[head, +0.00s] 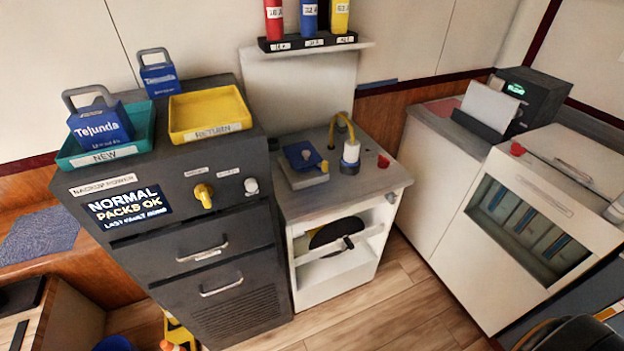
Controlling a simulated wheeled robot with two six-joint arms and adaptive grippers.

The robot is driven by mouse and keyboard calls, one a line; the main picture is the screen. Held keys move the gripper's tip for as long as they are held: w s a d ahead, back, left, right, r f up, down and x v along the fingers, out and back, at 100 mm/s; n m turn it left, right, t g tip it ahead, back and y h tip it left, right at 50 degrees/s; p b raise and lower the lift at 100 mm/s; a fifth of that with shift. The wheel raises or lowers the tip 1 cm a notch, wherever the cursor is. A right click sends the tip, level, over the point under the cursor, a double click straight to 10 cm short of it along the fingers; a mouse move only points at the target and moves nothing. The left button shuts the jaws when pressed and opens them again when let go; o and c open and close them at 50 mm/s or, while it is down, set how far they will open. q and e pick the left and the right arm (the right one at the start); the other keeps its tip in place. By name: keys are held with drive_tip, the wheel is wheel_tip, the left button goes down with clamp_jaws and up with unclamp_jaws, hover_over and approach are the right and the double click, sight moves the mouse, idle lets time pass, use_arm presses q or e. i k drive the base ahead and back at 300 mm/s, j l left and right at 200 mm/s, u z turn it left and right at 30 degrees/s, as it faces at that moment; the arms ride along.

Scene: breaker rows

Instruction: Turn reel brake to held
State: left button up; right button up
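A white cabinet (303,262) in the middle has an open front with a black reel (330,236) inside, behind a pale crossbar. A small dark handle or knob shows near the reel's middle. On the grey top stand a blue hinged piece (302,153) on a grey base, a white cylinder (351,152) with a yellow hose (341,120), and a small red knob (383,161). I cannot tell which part is the reel brake, and no brake label or setting is readable. Neither gripper is recognizable in view.
Left, a dark backup power cabinet (198,270) carries a yellow knob (203,195), a grey-white knob (251,186), a teal tray (75,158) and a yellow tray (238,100). Right stands a white glass-fronted cabinet (480,268).

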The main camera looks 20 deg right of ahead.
sight(391, 196)
drive_tip(key=z, duration=1.3)
